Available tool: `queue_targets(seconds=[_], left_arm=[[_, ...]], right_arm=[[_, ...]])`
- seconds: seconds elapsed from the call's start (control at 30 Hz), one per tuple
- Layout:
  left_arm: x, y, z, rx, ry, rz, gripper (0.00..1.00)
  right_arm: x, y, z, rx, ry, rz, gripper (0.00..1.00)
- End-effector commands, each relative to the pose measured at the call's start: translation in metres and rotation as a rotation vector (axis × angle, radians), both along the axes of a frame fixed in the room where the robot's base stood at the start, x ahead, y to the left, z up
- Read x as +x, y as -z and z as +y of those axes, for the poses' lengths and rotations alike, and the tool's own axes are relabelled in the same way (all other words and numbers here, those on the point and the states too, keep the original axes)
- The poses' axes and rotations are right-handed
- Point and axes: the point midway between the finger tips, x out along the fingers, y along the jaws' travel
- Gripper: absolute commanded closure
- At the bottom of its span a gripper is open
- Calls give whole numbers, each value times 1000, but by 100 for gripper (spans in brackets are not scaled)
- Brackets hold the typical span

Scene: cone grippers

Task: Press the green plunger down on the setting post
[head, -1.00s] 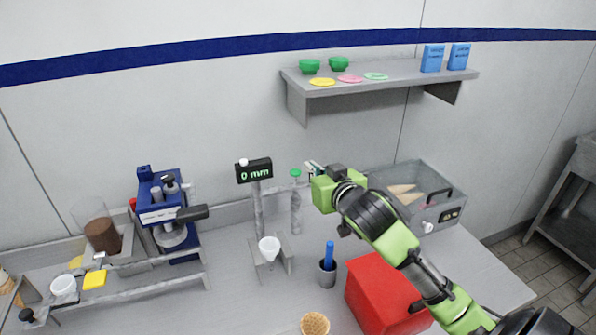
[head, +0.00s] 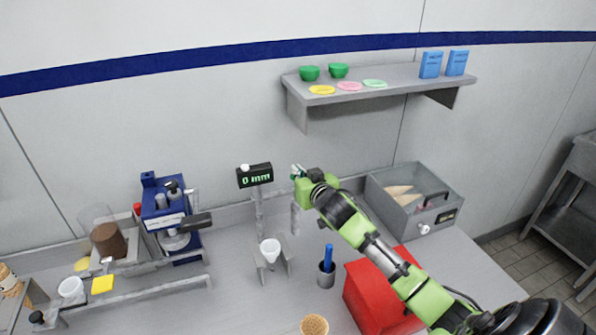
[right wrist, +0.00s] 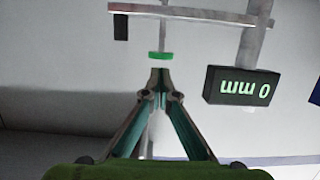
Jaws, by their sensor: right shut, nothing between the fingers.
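The setting post (head: 295,219) is a grey upright at the back of the counter. Its green plunger (right wrist: 160,56) shows in the right wrist view as a small green cap, just past my fingertips. In the head view the cap is hidden by my right gripper (head: 296,171), which is over the top of the post. In the right wrist view my right gripper (right wrist: 160,76) is shut and empty, its tips close together and very near the cap. I cannot tell whether they touch it. The black display (head: 254,175) reads 0 mm. My left gripper is not in view.
A white cone cup stands in a holder (head: 271,252) in front of the display. A grey pot (head: 326,275) with a blue stick, a red box (head: 372,290) and a grey bin (head: 412,205) lie near my right arm. A blue machine (head: 165,215) stands left.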

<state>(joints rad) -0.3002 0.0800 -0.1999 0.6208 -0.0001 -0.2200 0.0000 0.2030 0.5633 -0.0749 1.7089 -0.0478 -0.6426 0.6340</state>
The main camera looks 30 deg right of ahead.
Motion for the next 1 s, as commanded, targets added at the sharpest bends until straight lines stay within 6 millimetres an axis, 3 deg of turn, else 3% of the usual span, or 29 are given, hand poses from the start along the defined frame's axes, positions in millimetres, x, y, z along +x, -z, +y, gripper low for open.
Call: queue_targets(seconds=[0.5,0.8,1.0], left_arm=[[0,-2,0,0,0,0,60],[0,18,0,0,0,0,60],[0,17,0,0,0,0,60]], right_arm=[[0,12,1,0,-1,0,100],[-1,46,0,2,1,4,100],[-2,50,1,3,2,15,100]])
